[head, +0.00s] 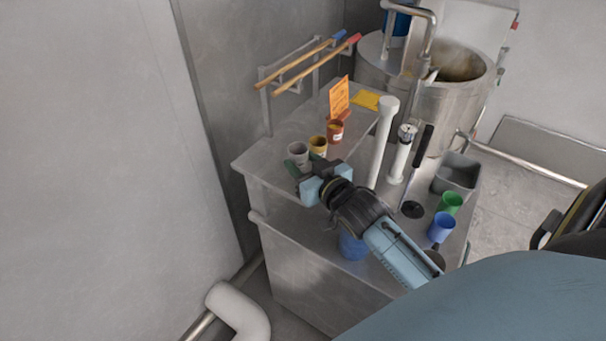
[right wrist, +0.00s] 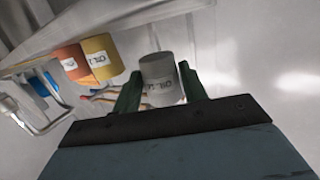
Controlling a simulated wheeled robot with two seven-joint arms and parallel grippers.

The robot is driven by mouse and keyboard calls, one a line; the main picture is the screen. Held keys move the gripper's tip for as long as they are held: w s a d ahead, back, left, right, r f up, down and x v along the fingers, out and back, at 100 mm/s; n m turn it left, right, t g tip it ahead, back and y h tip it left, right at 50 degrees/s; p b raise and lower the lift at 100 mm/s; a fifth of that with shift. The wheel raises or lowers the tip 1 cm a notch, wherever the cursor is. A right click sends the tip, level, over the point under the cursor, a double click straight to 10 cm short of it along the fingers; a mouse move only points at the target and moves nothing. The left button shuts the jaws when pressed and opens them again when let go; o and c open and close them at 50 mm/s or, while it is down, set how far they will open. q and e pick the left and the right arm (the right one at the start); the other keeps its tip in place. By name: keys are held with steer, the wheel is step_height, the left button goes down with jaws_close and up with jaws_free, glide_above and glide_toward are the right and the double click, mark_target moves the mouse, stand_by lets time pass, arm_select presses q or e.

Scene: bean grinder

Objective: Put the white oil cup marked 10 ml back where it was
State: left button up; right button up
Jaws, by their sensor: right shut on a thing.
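My left gripper is not in view.
An orange card (head: 340,97) and a yellow pad (head: 366,100) are behind the cups. A white post (head: 383,140) rises right of the shelf. Lower down are a blue cup (head: 441,228), a green cup (head: 450,202), another blue container (head: 352,246) and a grey bin (head: 456,173).

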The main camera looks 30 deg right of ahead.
steer(key=shift+f, duration=1.7)
steer(key=shift+f, duration=0.1)
steer(key=o, duration=0.9)
steer(key=shift+o, duration=0.2)
steer(key=shift+r, duration=0.2)
steer(key=s+r, duration=0.1)
steer(key=s, duration=1.1)
steer(key=shift+a+r+b, duration=0.2)
steer(key=shift+r+b, duration=0.1)
